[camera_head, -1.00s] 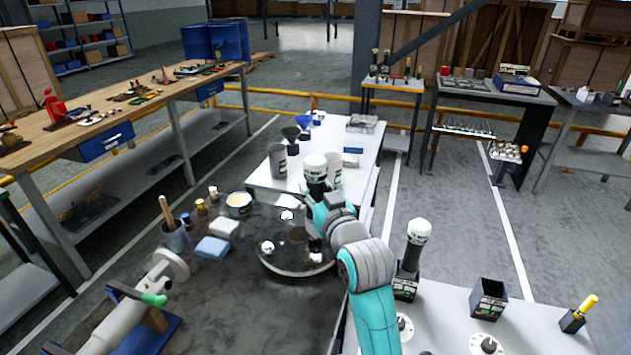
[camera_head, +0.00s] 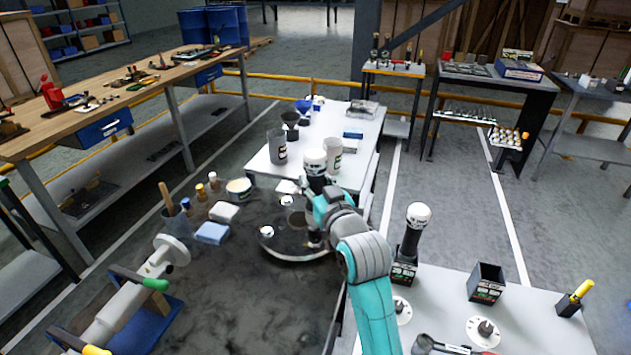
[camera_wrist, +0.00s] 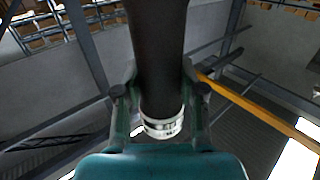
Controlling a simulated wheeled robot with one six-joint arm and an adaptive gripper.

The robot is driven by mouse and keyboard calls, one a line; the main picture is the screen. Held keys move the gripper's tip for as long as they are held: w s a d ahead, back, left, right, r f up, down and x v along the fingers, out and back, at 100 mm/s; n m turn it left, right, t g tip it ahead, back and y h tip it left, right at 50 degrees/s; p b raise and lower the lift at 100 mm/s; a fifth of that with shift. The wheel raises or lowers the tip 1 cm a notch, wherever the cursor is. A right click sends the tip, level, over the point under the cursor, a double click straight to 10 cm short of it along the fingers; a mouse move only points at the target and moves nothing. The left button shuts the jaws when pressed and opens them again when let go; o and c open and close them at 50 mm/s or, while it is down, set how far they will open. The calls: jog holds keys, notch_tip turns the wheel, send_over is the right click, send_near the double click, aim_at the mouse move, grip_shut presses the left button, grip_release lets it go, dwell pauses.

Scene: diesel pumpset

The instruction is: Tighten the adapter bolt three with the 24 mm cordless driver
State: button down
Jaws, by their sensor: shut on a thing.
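My gripper (camera_head: 318,196) is shut on a dark, upright cordless driver with a white top (camera_head: 315,162). In the wrist view, the driver's black body (camera_wrist: 158,45) passes between the fingers of the gripper (camera_wrist: 160,95), with a white lettered band below. The driver stands over the right side of a dark round adapter plate (camera_head: 285,252). Small bright bolt heads show on the plate, one at its left (camera_head: 266,231) and one at its back (camera_head: 287,201). Near the driver's lower end, the arm and driver hide the contact; I cannot tell whether it touches a bolt.
A second driver (camera_head: 415,225) stands in a holder on the right white table, beside an empty holder (camera_head: 487,283) and a yellow-handled tool (camera_head: 580,291). Cups stand close behind my gripper on a white table (camera_head: 372,125). A blue-grey block (camera_head: 212,233) lies left of the plate.

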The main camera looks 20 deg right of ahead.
aim_at(319, 174)
jog(key=shift+f, duration=1.15)
dwell(4.0)
jog(key=shift+r, duration=2.95)
jog(key=shift+s, duration=0.15)
